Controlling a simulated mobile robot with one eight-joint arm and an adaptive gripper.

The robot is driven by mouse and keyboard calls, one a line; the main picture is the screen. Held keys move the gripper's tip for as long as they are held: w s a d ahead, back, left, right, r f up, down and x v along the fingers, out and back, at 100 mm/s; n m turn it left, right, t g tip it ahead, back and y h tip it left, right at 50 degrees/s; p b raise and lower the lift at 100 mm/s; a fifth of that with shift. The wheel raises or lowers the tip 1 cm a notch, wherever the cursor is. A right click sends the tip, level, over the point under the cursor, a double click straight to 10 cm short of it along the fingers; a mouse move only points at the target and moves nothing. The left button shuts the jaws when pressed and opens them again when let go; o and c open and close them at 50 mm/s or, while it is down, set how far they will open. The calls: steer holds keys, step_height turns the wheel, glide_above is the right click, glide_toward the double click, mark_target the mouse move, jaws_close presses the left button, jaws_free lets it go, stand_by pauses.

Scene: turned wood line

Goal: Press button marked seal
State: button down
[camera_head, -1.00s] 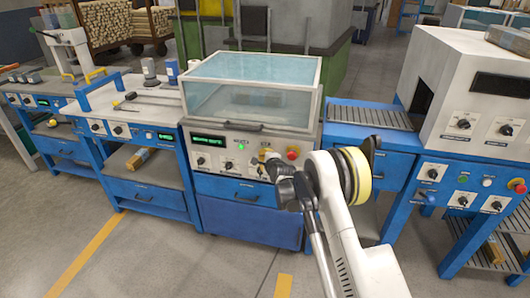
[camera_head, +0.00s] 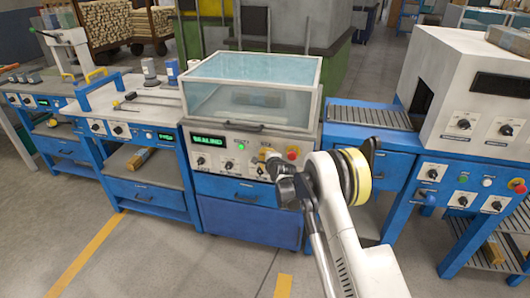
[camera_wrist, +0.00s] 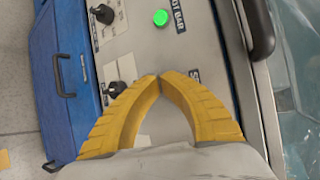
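The sealing machine's control panel (camera_head: 225,155) is below its clear lid. Its green display (camera_head: 208,141) seems to read "SEALING". My gripper (camera_head: 268,158) is at the panel's right half, beside a label that starts with "SE". In the wrist view, my gripper (camera_wrist: 160,85) has its yellow fingers shut tip to tip, with nothing between them. The tips are over or against the panel (camera_wrist: 150,50), partly covering a label. The seal button itself is hidden behind the fingers. I cannot tell whether the tips touch it.
A lit green lamp (camera_head: 241,147) is left of my gripper; it also shows in the wrist view (camera_wrist: 160,17). Black knobs (camera_wrist: 115,88) are nearby. A red button (camera_head: 292,150) is just to the right. The clear lid (camera_head: 250,90) is closed above. A roller conveyor (camera_head: 370,115) stands to the right.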

steer(key=shift+s+a, duration=0.2)
steer(key=shift+s, duration=0.5)
steer(key=shift+s+a, duration=0.25)
steer(key=shift+s, duration=0.55)
steer(key=shift+s+a, duration=0.3)
steer(key=shift+s, duration=0.5)
steer(key=shift+s+a, duration=0.25)
steer(key=shift+s, duration=0.55)
steer(key=s+d+r+n+g, duration=0.1)
steer(key=s+d+r+n, duration=0.2)
steer(key=s+r, duration=0.4)
steer(key=s+d+r+n+g+h, duration=0.1)
steer(key=s+d+r+n, duration=0.15)
steer(key=s+r, duration=0.4)
steer(key=s+d+r+n+g, duration=0.1)
steer(key=s+d+r+n, duration=0.2)
steer(key=r, duration=0.6)
steer(key=s+d+n+g, duration=0.1)
steer(key=s+d+n, duration=0.1)
steer(key=s, duration=0.9)
steer(key=s+d+f+n+g+h, duration=0.1)
steer(key=s+n, duration=0.3)
steer(key=s, duration=0.8)
steer(key=s+d+n+g+h, duration=0.1)
steer(key=s+d+n, duration=0.1)
steer(key=s, duration=0.9)
steer(key=shift+s+d+f+n, duration=0.3)
steer(key=shift+d+n, duration=0.1)
steer(key=shift+n, duration=0.45)
steer(key=shift+w, duration=0.1)
